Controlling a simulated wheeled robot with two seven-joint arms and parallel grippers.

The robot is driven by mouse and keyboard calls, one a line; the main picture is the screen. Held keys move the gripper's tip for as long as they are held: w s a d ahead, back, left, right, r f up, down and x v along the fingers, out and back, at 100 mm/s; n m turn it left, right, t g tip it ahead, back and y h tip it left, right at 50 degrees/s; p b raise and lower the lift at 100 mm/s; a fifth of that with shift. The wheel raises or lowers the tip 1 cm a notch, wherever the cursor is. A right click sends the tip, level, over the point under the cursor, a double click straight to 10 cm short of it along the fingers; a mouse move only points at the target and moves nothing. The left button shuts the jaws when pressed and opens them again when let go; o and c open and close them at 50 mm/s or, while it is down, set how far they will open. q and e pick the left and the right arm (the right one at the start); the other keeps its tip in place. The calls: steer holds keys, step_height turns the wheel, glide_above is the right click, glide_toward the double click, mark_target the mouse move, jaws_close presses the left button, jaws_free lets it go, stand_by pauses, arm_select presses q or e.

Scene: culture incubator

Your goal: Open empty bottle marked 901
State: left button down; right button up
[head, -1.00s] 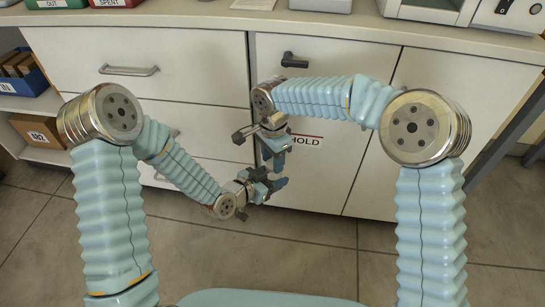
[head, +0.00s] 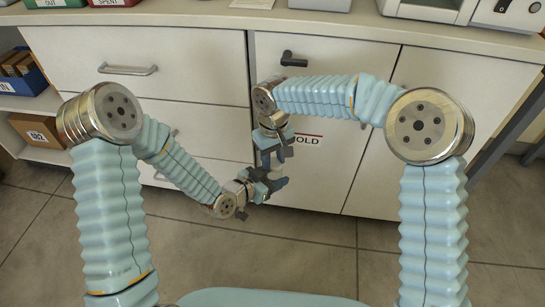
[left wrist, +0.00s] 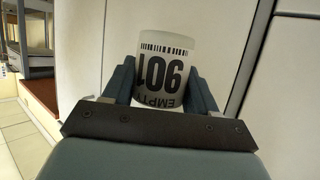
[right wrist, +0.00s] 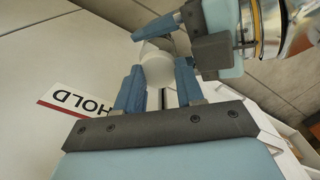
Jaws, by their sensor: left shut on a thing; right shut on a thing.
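The white bottle (left wrist: 165,45) shows upside down in the left wrist view, with a barcode and the print 901 and EMPTY. My left gripper (left wrist: 161,82) is shut on its body, a finger on each side. In the right wrist view my right gripper (right wrist: 159,76) is shut on a white rounded piece (right wrist: 158,68), at the bottle's cap end. I cannot tell whether the cap is loose from the bottle. In the head view my right gripper (head: 274,150) is just above my left gripper (head: 264,184), and they hide the bottle.
White drawers and cupboard doors (head: 330,175) stand close behind the grippers; one door carries a HOLD label (head: 307,139). A black latch (head: 292,59) is above. A cardboard box (head: 40,131) and a blue bin (head: 24,72) are on shelves at left. The floor (head: 290,250) in front is clear.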

steer(key=n, duration=0.6)
steer(key=shift+w+a+r, duration=0.1)
steer(key=shift+r, duration=0.05)
steer(key=n, duration=1.5)
steer(key=shift+w, duration=0.1)
steer(key=n, duration=0.9)
steer(key=shift+w, duration=0.2)
steer(key=n, duration=0.2)
steer(key=shift+n, duration=0.3)
steer(key=shift+o, duration=0.5)
steer(key=n, duration=0.4)
steer(key=shift+w+n, duration=0.15)
steer(key=shift+n, duration=0.15)
